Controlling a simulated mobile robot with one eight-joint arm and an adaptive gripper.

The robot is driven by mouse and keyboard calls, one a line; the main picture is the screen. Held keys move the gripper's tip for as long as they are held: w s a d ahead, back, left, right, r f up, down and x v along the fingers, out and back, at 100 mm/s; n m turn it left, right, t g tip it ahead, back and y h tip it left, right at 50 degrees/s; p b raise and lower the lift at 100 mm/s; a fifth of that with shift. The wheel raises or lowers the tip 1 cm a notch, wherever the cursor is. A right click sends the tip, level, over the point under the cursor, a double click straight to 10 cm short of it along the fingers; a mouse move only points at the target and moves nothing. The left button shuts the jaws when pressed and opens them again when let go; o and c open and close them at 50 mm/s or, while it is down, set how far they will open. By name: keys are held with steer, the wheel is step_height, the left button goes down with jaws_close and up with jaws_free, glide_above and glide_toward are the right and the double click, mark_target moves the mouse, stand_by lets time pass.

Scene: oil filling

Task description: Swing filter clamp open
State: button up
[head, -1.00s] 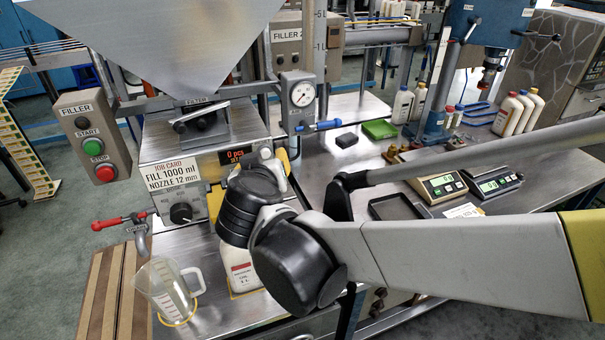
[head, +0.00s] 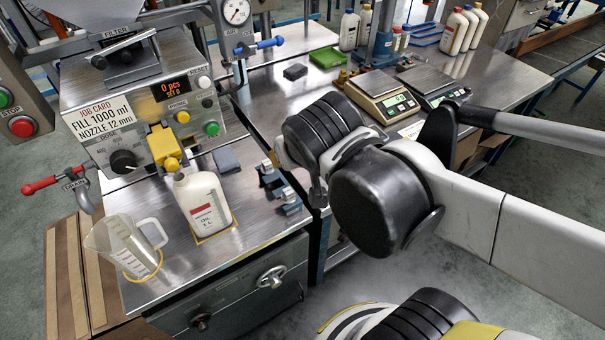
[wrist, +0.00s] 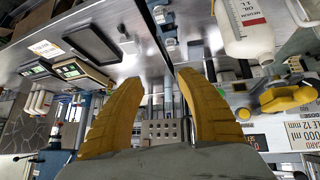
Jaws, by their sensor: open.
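The filter clamp (head: 128,42) is a silver bar lying across a black block under the FILTER label, on top of the filler (head: 150,85) at the upper left of the head view. I cannot tell its latch state for sure; the bar lies slightly slanted. In the wrist view my gripper (wrist: 160,82) shows two yellow fingers spread wide, with nothing between them. In the head view my wrist hides the fingers. It is well to the right of the filler, over the bench gap, apart from the clamp. The clamp does not show clearly in the wrist view.
A white oil bottle (head: 202,203) stands under the yellow nozzle (head: 164,146). A clear measuring jug (head: 127,244) is to its left. A red drain handle (head: 40,185) sticks out left. A blue valve (head: 258,46) and gauge (head: 235,12) stand right of the clamp. Scales (head: 380,90) lie on the right bench.

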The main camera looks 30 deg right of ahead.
steer(key=shift+g+y, duration=0.3)
steer(key=shift+y, duration=0.3)
steer(key=s+f, duration=0.2)
steer(key=s, duration=0.1)
steer(key=shift+s+f+b, duration=0.1)
steer(key=shift+s+b, duration=0.2)
steer(key=shift+b, duration=0.1)
steer(key=shift+c, duration=0.6)
